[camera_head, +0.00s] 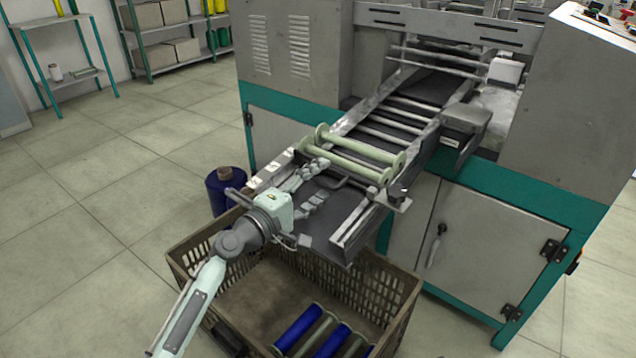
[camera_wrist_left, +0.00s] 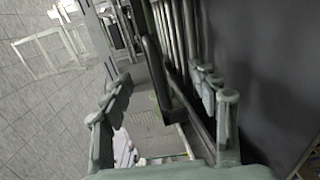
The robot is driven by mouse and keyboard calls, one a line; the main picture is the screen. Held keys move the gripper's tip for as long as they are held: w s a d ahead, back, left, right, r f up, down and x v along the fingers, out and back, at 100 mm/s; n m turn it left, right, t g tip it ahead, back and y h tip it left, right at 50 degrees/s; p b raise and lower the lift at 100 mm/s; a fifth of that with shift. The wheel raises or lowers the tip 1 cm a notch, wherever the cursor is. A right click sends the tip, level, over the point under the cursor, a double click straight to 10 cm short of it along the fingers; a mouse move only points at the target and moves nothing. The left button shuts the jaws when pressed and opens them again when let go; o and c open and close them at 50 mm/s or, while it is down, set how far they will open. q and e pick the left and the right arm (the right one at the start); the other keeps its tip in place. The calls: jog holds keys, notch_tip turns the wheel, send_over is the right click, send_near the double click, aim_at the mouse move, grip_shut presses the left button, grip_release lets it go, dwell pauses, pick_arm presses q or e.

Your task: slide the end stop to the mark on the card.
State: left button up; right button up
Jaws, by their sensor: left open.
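My left gripper (camera_head: 320,180) is open at the low end of the machine's outfeed chute, just in front of two pale green empty bobbins (camera_head: 352,158). A dark bar with a handle, which looks like the end stop (camera_head: 343,183), lies across the chute by the fingertips. In the left wrist view the dark handle (camera_wrist_left: 156,78) stands between the open fingers, with no clear grip on it. White card pieces (camera_head: 270,167) lie along the chute's left rail. A white card with a reddish mark (camera_wrist_left: 123,150) shows low in the left wrist view. My right gripper is out of view.
A brown crate (camera_head: 205,262) below the chute holds several blue and pale bobbins (camera_head: 298,328). A blue yarn cone (camera_head: 226,190) stands left of the chute. The machine cabinet (camera_head: 470,220) is close on the right. The floor at left is clear.

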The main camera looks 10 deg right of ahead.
pick_arm(q)
jog(key=v, duration=0.8)
jog(key=shift+p, duration=0.3)
dwell(0.4)
